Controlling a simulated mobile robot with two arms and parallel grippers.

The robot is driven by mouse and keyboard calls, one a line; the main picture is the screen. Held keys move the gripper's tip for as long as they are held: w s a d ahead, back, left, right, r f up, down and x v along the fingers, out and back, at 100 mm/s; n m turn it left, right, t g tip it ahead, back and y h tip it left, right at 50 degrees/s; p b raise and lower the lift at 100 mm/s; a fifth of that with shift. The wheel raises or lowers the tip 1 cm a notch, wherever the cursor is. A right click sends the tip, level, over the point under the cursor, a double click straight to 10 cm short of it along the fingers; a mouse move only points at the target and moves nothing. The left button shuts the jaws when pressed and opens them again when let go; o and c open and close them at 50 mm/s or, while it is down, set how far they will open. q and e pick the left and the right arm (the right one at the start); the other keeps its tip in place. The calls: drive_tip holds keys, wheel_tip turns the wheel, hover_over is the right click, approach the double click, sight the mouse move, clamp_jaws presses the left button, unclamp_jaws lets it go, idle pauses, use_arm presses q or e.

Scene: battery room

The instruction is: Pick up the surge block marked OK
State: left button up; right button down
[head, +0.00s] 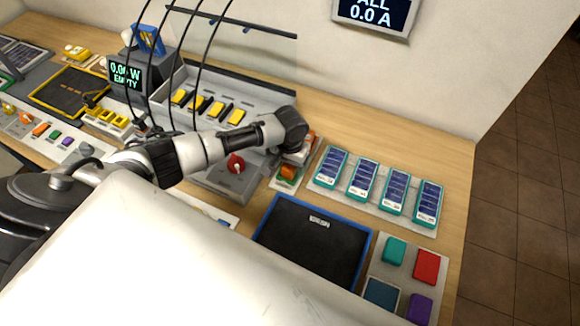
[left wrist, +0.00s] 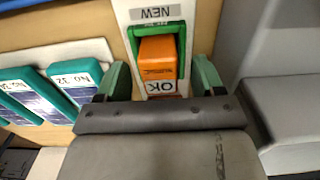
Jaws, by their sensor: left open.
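The orange surge block marked OK (left wrist: 158,58) sits in a green-edged holder on a pale plate lettered NEW, upside down in the left wrist view. It also shows in the head view as an orange block (head: 288,172) just below my wrist. My left gripper (left wrist: 161,72) is open, with one green finger on each side of the block and gaps between. In the head view the left gripper (head: 296,157) hangs over this plate, its fingers mostly hidden. The near end of the block is hidden by the gripper body. My right gripper is not in view.
A row of teal blocks (head: 362,178) stands right of the plate. A grey unit with a red knob (head: 236,163) is close on the left. A blue-edged black tray (head: 315,240) and coloured blocks (head: 426,265) lie in front. Black cables (head: 200,80) hang nearby.

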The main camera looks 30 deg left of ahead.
use_arm(q)
drive_tip(key=shift+c, duration=0.9)
drive_tip(key=c, duration=0.9)
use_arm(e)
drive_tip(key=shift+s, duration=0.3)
use_arm(q)
drive_tip(key=shift+r, duration=0.1)
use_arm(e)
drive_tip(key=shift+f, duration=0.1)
